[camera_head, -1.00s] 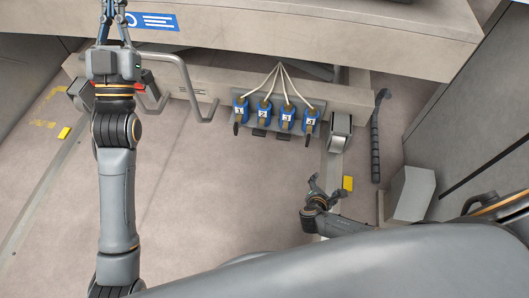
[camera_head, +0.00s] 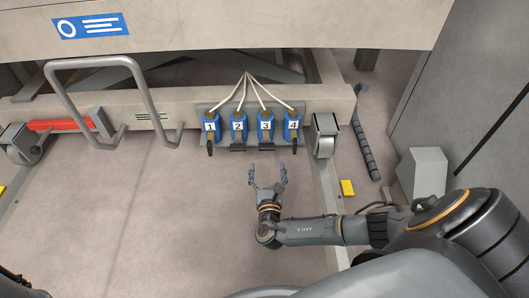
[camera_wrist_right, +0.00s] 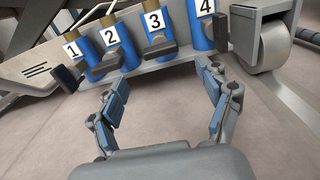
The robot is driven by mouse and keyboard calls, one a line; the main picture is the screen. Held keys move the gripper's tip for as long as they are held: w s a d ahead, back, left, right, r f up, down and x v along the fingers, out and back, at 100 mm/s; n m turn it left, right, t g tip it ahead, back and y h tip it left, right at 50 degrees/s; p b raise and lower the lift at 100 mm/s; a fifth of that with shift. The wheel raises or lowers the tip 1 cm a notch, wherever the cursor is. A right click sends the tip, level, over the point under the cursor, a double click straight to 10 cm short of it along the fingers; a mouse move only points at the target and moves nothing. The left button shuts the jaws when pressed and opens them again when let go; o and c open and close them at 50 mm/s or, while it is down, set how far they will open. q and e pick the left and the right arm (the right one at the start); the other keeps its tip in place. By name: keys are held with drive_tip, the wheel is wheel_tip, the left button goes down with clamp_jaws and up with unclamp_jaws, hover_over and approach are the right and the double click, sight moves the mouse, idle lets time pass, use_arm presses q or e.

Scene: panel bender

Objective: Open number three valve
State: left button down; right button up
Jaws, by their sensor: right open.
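Four blue valves numbered 1 to 4 sit in a row on a grey plate below the machine beam. Number three valve (camera_head: 265,124) is third from the left, with its dark handle turned crosswise; it also shows in the right wrist view (camera_wrist_right: 151,22), its handle (camera_wrist_right: 160,50) crosswise there too. Valve 2 (camera_head: 238,124) has a crosswise handle; the handles of valve 1 (camera_head: 210,124) and valve 4 (camera_head: 292,124) hang down. My right gripper (camera_head: 268,172) is open and empty, just below valve 3 and apart from it. In the wrist view its fingers (camera_wrist_right: 163,82) spread below handle 3. My left gripper is out of view.
Pale hoses (camera_head: 247,82) rise from the valves. A bent grey rail (camera_head: 152,105) stands to the left and a caster wheel (camera_head: 324,142) to the right. A black ribbed bar (camera_head: 364,145) and a grey box (camera_head: 422,173) are farther right. The floor below the valves is clear.

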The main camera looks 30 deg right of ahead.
sight(267, 150)
drive_tip(key=b+x, duration=0.4)
drive_tip(key=x, duration=0.5)
drive_tip(key=shift+d+f+b, duration=0.1)
drive_tip(key=shift+b, duration=0.3)
drive_tip(key=shift+w+d, duration=0.2)
drive_tip(key=shift+w, duration=0.15)
drive_tip(key=shift+c, duration=0.2)
drive_tip(key=c, duration=1.1)
